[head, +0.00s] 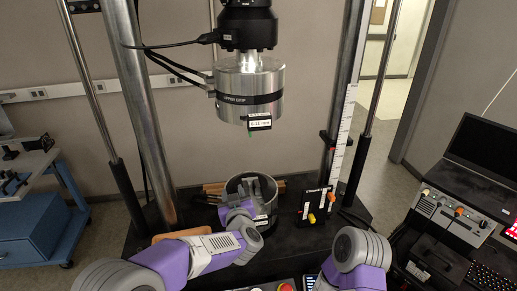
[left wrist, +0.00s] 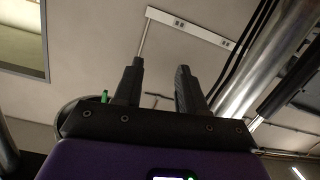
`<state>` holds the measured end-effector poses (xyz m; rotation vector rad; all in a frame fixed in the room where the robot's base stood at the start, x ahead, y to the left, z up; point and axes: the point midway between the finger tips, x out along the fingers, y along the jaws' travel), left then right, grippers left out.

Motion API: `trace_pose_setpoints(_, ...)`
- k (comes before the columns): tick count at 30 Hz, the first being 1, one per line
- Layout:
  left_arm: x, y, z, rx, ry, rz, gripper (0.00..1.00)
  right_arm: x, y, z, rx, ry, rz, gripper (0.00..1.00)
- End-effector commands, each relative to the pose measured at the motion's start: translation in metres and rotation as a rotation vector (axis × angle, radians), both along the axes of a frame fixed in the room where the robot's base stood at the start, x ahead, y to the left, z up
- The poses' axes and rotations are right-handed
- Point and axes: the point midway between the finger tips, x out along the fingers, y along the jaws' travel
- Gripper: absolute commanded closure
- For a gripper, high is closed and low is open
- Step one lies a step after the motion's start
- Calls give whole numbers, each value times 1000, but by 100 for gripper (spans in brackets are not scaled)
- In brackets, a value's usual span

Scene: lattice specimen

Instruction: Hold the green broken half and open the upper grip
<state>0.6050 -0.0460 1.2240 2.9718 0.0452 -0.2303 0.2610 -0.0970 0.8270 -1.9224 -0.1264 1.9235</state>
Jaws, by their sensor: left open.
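The upper grip (head: 250,85) is a silver cylinder with a black band, hanging from the dark load head. A small green end (head: 250,134), seemingly of the broken half, sticks out beneath it, mostly hidden by a white label. My left gripper (head: 257,186) is well below, in front of the round metal lower grip (head: 232,184), and hides part of it. In the left wrist view its two dark fingers (left wrist: 158,75) stand apart with nothing between them. A green piece (left wrist: 105,96) shows beside the left finger; I cannot tell which half. My right gripper is out of view.
A black panel (head: 317,203) with yellow and red parts stands right of the lower grip. Steel columns (head: 146,120) flank the grips, with a white scale (head: 342,130) at right. Cables run left of the upper grip. The space between the grips looks clear.

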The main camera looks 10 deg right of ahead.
Motion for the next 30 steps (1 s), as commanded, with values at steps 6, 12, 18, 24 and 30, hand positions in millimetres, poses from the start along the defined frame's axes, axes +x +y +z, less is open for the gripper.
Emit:
trace_pose_setpoints(6, 1, -51, 105, 102, -110, -16, 60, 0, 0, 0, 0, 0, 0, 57)
trace_pose_setpoints(12, -7, -72, 154, 147, -147, -27, 60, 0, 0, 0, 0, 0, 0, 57)
trace_pose_setpoints(18, -1, -76, 164, 160, -153, -29, 60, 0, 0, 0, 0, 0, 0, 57)
trace_pose_setpoints(24, 26, -76, 163, 160, -154, -28, 60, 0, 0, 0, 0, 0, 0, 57)
trace_pose_setpoints(30, 55, -76, 163, 159, -153, -28, 60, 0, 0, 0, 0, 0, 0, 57)
